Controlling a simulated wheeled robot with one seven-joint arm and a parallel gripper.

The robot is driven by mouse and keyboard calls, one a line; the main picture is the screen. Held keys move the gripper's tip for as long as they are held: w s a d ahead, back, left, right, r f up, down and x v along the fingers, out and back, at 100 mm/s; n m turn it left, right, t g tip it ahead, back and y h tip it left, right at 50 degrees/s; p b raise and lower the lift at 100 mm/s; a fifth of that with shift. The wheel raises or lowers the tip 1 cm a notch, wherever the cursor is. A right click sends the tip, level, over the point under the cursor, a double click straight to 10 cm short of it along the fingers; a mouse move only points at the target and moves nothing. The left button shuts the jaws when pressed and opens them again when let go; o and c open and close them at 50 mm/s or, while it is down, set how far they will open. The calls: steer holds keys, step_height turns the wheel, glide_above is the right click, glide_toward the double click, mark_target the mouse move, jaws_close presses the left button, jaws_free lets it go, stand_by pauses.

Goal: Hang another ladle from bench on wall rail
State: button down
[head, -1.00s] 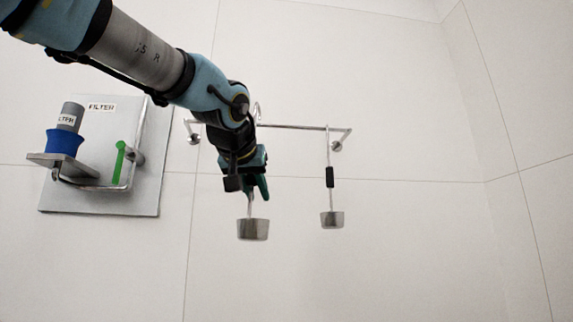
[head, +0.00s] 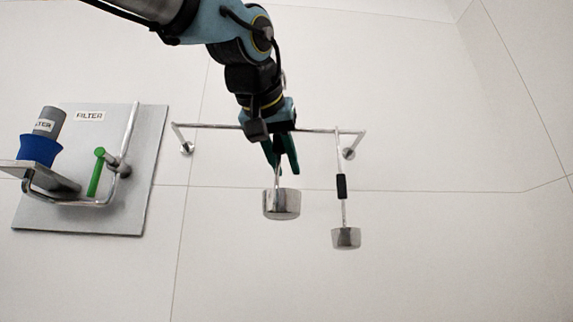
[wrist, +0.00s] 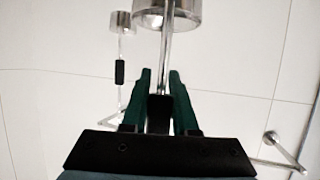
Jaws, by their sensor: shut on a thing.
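My gripper (head: 280,158) is shut on the handle of a steel ladle (head: 281,204), which hangs cup-down below the fingers. In the wrist view the ladle's cup (wrist: 168,14) and shaft extend away from the green fingers. The wall rail (head: 215,127) runs behind my gripper, and its middle is hidden by my wrist. A second ladle (head: 346,237) with a black grip hangs from the rail near its right end. The held ladle's top is hidden by my gripper, so I cannot tell whether it touches the rail.
A grey wall panel (head: 140,170) marked FILTER is at the left. It carries a blue and grey filter cup (head: 40,150), a bent pipe and a green handle (head: 96,172). The wall below and right of the ladles is clear. The bench is not in view.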

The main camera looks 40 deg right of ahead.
steer(key=w+d+f+p, duration=0.2)
steer(key=w+d+p, duration=0.1)
steer(key=w+d, duration=0.6)
steer(key=shift+w+d+f, duration=0.4)
steer(key=shift+w, duration=1.1)
stand_by(0.4)
steer(key=c, duration=0.6)
jaws_free()
steer(key=shift+f, duration=0.1)
steer(key=b+v, duration=0.2)
steer(key=v, duration=0.9)
steer(key=shift+b, duration=0.4)
